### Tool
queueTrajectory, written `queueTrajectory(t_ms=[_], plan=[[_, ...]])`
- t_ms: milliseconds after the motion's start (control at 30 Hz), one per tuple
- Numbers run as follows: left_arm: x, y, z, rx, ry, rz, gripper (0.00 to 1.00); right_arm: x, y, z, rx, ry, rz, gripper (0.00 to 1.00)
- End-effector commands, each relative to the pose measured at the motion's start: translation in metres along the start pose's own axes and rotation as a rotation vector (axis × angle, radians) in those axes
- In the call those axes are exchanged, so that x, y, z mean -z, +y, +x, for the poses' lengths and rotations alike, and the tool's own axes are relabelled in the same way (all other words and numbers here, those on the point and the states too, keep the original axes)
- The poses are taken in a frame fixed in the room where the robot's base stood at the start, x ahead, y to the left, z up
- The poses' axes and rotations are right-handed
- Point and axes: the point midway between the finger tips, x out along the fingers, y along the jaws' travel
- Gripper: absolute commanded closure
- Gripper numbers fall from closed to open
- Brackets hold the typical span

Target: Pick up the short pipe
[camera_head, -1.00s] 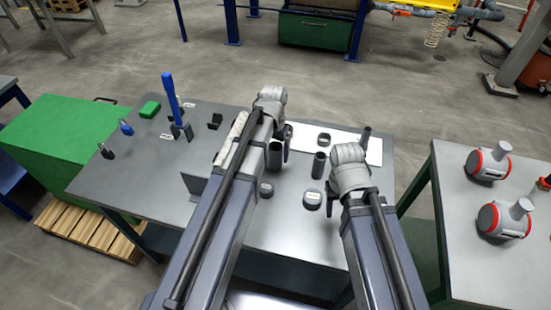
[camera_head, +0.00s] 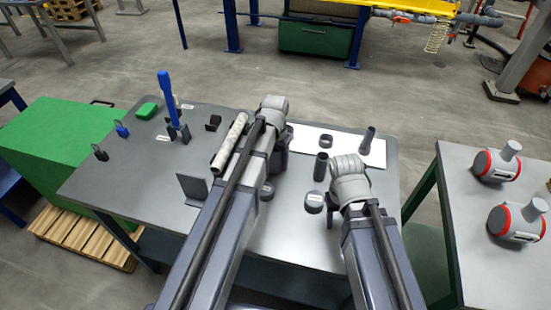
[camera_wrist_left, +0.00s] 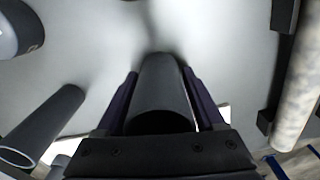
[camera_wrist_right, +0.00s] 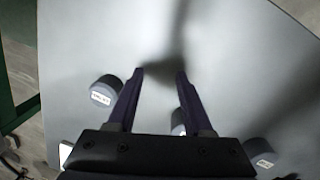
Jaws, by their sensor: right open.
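A dark hollow pipe (camera_wrist_left: 162,82) stands between the two fingers of my left gripper (camera_wrist_left: 160,72) in the left wrist view. It fills most of the gap, but firm contact is not clear. In the head view this pipe is hidden behind my left arm and gripper (camera_head: 275,150). A second dark pipe (camera_head: 320,166) stands upright between my arms, and a third (camera_head: 367,141) stands farther back on the white sheet. Which one is the short pipe is not marked. My right gripper (camera_wrist_right: 160,72) is open and empty above the bare tabletop.
A grey table (camera_head: 285,230) carries a long mottled pipe (camera_head: 229,143), a dark angled plate (camera_head: 190,188), labelled dark caps (camera_head: 314,203), a blue-handled tool (camera_head: 168,95) and padlocks (camera_head: 100,152). A white sheet (camera_head: 300,137) lies at the back. Another table (camera_head: 480,240) stands at right.

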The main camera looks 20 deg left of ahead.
Motion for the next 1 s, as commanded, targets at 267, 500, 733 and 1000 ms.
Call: queueTrajectory(t_ms=[267, 500, 733, 1000], plan=[[-0.0001, 0.0000, 0.0001, 0.000, 0.000, 0.000, 0.62, 0.0000, 0.0000, 0.0001, 0.000, 0.000, 0.000, 0.49], [0.0000, 0.0000, 0.0001, 0.000, 0.000, 0.000, 0.90, 0.0000, 0.0000, 0.0001, 0.000, 0.000, 0.000, 0.49], [0.0000, 0.0000, 0.0000, 0.000, 0.000, 0.000, 0.96, 0.0000, 0.0000, 0.0000, 0.000, 0.000, 0.000, 0.49], [0.0000, 0.0000, -0.0096, 0.000, 0.000, 0.000, 0.96, -0.0006, 0.0009, -0.0096, 0.000, 0.000, 0.000, 0.49]])
